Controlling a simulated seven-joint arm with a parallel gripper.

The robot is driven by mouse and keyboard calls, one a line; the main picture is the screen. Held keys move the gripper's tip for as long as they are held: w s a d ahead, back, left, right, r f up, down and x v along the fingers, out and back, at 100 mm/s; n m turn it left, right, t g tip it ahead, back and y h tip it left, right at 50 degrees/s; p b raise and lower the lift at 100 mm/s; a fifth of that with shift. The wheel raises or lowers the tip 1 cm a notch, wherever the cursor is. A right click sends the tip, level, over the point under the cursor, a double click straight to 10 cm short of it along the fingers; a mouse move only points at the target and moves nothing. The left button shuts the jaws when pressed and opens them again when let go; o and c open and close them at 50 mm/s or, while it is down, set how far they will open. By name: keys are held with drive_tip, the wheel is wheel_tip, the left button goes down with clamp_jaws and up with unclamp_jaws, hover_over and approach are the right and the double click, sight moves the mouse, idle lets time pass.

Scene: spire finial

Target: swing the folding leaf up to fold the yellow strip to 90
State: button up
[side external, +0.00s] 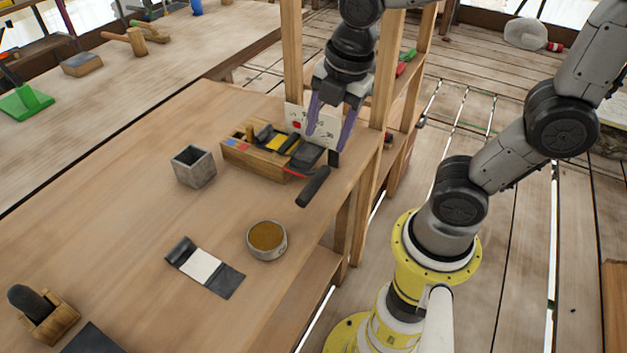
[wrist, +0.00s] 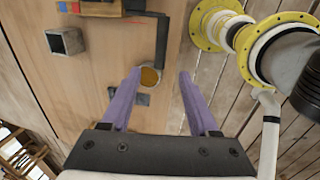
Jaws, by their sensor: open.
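A wooden folding fixture (side external: 240,156) stands near the table's right edge, with a small yellow strip (side external: 277,143) on top between dark parts. A dark leaf (side external: 307,156) lies at its right end, and a thick black handle (side external: 313,187) sticks out toward the front. In the wrist view the handle (wrist: 162,38) runs down from the fixture, whose wooden body (wrist: 98,9) is cut off at the top. My gripper (side external: 326,141) has purple fingers, spread and empty, above and behind the handle. It also shows in the wrist view (wrist: 158,74). The strip's exact bend cannot be made out.
A grey square tube (side external: 194,166) stands left of the fixture. A round tin (side external: 267,240) with tan contents and a dark-and-white piece (side external: 205,266) lie in front. A wooden post (side external: 367,170) rises at the table's right edge. A white card (side external: 297,115) stands behind the fixture.

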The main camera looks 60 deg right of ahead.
sight(313, 185)
drive_tip(key=x, duration=1.4)
drive_tip(key=shift+s+a, duration=0.1)
clamp_jaws()
idle(1.0)
